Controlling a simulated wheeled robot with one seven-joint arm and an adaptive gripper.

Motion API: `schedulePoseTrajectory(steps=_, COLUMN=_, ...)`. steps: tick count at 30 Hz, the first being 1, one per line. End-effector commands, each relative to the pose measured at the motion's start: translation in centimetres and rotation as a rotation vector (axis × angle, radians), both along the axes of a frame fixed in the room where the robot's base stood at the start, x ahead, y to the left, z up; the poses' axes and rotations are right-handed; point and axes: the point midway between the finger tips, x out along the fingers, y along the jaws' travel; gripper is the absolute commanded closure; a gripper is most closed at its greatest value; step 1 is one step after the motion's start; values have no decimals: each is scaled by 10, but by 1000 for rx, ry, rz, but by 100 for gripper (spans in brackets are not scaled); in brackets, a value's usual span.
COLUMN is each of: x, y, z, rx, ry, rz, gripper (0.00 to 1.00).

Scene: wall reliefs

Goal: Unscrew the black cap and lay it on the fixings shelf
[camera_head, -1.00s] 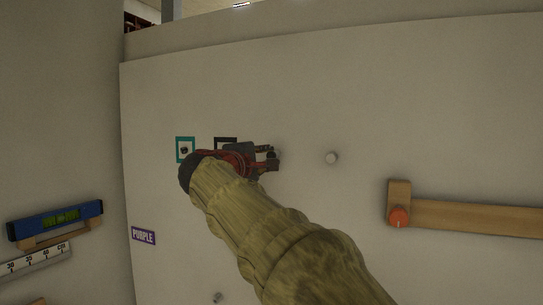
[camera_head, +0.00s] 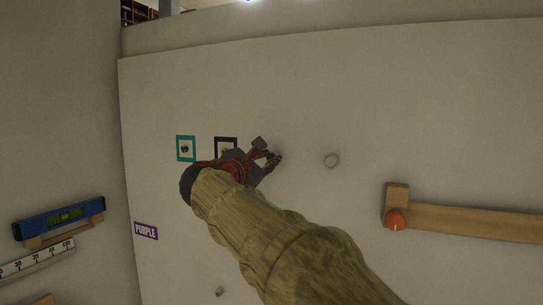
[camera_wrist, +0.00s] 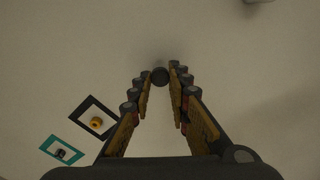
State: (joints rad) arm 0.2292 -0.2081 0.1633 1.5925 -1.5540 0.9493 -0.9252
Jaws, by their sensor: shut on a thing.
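My gripper (camera_head: 268,152) is at the pale wall panel, with its fingers pointing at the panel. In the wrist view its two fingers (camera_wrist: 160,82) close in on a small dark round cap (camera_wrist: 160,75) between their tips, against the wall. In the head view the fingers mostly hide the cap. No shelf in view can be told for sure as the fixings shelf.
Left of my gripper are a teal square frame (camera_head: 185,148) and a black one (camera_head: 226,146). A pale round knob (camera_head: 331,161) is to the right. A wooden bar (camera_head: 470,220) with an orange knob (camera_head: 396,220) sticks out farther right. A blue level (camera_head: 60,218) is at left.

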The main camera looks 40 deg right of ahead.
Motion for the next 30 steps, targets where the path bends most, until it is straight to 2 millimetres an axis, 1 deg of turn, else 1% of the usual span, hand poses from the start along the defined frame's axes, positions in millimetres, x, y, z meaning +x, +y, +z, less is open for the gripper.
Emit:
schedulePoseTrajectory(steps=1, x=1, y=0, z=-3, rx=-13, ry=39, rz=0, gripper=98)
schedulePoseTrajectory(steps=4, x=1, y=0, z=-3, rx=-32, ry=85, rz=0, gripper=98)
schedulePoseTrajectory(steps=14, x=1, y=0, z=-3, rx=-39, ry=104, rz=0, gripper=98)
schedulePoseTrajectory(steps=17, x=1, y=0, z=-3, rx=-69, ry=177, rz=0, gripper=98)
schedulePoseTrajectory(steps=24, x=1, y=0, z=-3, rx=-179, ry=441, rz=0, gripper=98)
schedulePoseTrajectory(steps=27, x=1, y=1, z=-3, rx=-202, ry=497, rz=0, gripper=98)
schedulePoseTrajectory(steps=30, x=1, y=1, z=-3, rx=-207, ry=510, rz=0, gripper=98)
